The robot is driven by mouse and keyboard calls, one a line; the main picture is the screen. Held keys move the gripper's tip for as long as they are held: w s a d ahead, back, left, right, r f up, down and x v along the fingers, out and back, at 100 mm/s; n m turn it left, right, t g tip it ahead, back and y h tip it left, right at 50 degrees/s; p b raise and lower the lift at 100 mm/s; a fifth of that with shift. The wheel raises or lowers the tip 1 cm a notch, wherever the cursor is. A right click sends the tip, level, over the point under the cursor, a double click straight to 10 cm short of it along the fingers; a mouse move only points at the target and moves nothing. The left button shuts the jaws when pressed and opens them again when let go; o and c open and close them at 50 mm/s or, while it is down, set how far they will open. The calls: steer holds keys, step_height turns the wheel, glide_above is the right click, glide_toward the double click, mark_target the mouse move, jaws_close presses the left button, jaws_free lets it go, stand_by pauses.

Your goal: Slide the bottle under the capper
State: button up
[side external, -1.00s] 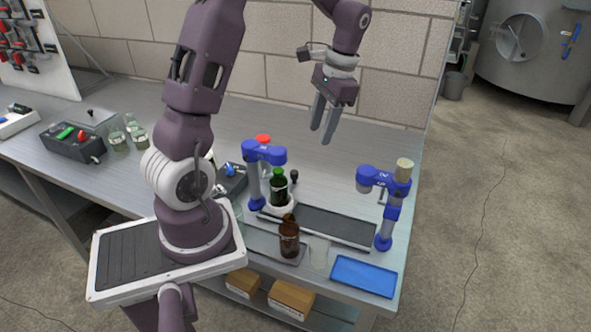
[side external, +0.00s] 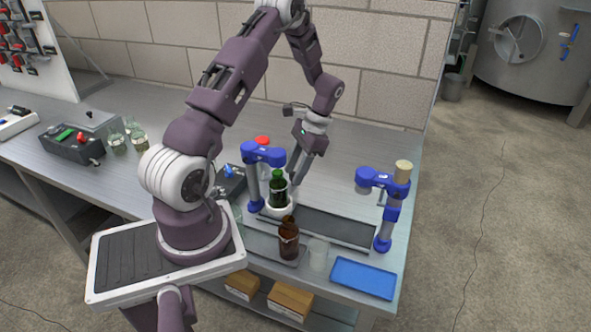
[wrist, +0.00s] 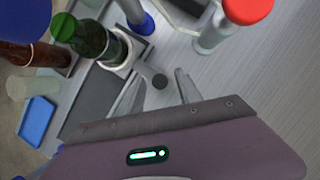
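A green bottle (side external: 278,190) stands upright in a white ring-shaped holder (side external: 268,211), at the left end of a dark track (side external: 335,229). In the wrist view the bottle (wrist: 92,38) is at upper left. My gripper (side external: 294,182) is low, just behind and right of the bottle. In the wrist view its open fingers (wrist: 159,75) lie either side of the knob, not visibly touching it. A blue stand (side external: 264,155) rises beside the bottle; another (side external: 383,181), with a tan cylinder on top, is at the track's right end.
A brown bottle (side external: 289,240) and a clear glass (side external: 318,254) stand in front of the track, near a blue tray (side external: 364,277) at the table edge. A red-topped container (wrist: 215,32) is behind the left stand. The table behind the track is clear.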

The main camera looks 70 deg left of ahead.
jaws_close()
stand_by(1.2)
